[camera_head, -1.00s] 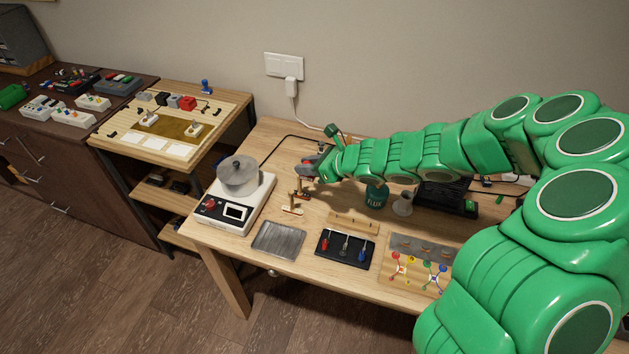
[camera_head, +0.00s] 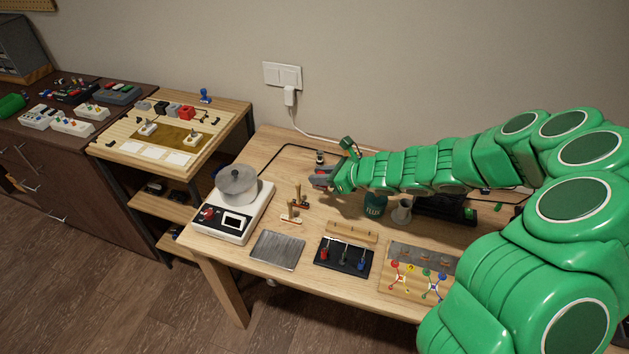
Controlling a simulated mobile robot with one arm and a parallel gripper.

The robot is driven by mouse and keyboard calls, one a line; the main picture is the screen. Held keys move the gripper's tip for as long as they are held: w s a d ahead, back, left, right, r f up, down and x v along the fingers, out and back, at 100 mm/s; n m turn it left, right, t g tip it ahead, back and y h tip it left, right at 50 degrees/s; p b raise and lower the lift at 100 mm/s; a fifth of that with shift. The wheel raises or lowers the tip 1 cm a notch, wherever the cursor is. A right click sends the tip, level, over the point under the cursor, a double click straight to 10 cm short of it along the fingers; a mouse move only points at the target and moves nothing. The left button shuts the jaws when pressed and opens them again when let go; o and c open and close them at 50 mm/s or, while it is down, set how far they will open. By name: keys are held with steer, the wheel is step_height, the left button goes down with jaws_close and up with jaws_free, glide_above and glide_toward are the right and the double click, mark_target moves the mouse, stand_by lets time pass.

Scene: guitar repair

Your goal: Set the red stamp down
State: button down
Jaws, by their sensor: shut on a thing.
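My gripper (camera_head: 320,179) is over the back part of the wooden workbench (camera_head: 262,172), to the right of the scale. It is shut on a small reddish thing, which I take to be the red stamp (camera_head: 318,182). Most of the stamp is hidden by the fingers, and I cannot tell whether its underside touches the bench. A small dark and pale upright object (camera_head: 319,157) shows just behind the gripper.
The white scale (camera_head: 232,222) with a grey pot (camera_head: 238,186) stands to the left. Small wooden-handled pieces (camera_head: 294,212) stand in front of the gripper. The green flux jar (camera_head: 375,204) is to the right. Bare bench lies behind the scale, crossed by a black cable.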

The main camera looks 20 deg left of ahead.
steer(key=shift+w+a+f, duration=0.75)
steer(key=shift+w+f, duration=0.55)
steer(key=shift+w+a+f, duration=0.7)
steer(key=shift+w+f, duration=0.6)
steer(key=shift+w, duration=0.05)
steer(key=shift+w+a+f, duration=0.75)
steer(key=shift+w+f, duration=0.55)
steer(key=shift+f, duration=1.55)
steer(key=shift+f, duration=0.15)
steer(key=c, duration=0.9)
jaws_free()
steer(key=shift+c, duration=0.2)
steer(key=shift+r, duration=0.2)
steer(key=v, duration=1.2)
